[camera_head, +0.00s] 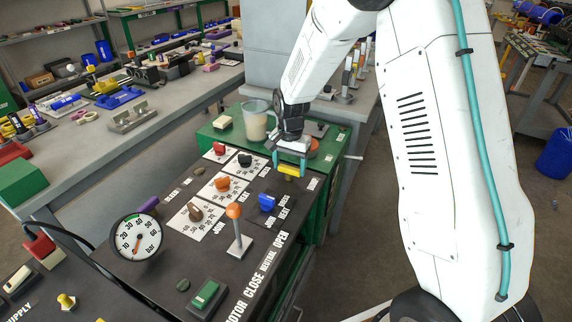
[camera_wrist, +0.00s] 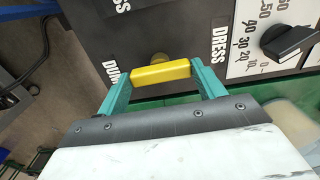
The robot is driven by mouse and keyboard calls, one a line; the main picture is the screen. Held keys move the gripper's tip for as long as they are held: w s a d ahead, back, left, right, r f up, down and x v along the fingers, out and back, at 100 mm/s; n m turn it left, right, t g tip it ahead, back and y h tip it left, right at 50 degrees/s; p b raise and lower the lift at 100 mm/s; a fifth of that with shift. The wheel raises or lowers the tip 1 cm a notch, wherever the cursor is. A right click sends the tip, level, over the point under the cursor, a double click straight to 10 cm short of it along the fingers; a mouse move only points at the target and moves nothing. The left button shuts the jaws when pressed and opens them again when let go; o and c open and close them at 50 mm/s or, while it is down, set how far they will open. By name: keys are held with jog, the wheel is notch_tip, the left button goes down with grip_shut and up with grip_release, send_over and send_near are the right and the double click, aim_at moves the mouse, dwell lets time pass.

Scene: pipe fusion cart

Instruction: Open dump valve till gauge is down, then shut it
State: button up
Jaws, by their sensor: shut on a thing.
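My gripper (camera_head: 291,166) is shut on the yellow dump valve handle (camera_head: 288,171) at the far right corner of the dark control panel. In the wrist view the yellow handle (camera_wrist: 161,73) lies crosswise between my two teal fingertips (camera_wrist: 163,79). Its round yellow hub shows behind it, between a partly hidden "DUM..." label and a "DRESS" label. The round white pressure gauge (camera_head: 137,238) stands at the panel's left end. Its orange needle points roughly downward, past the 10 mark; the exact reading is too small to tell.
An orange-knobbed lever (camera_head: 234,211), a blue valve handle (camera_head: 266,202) and several dial knobs stand on the panel. A clear jug (camera_head: 255,120) stands on the green cabinet (camera_head: 213,133) behind my gripper.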

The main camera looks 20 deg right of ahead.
aim_at(289, 168)
jog(key=shift+a, duration=0.1)
jog(key=o, duration=1)
jog(key=shift+a, duration=0.1)
jog(key=shift+w+r, duration=0.1)
jog(key=shift+r, duration=0.2)
notch_tip(289, 168, up, 7)
jog(key=shift+r, duration=0.2)
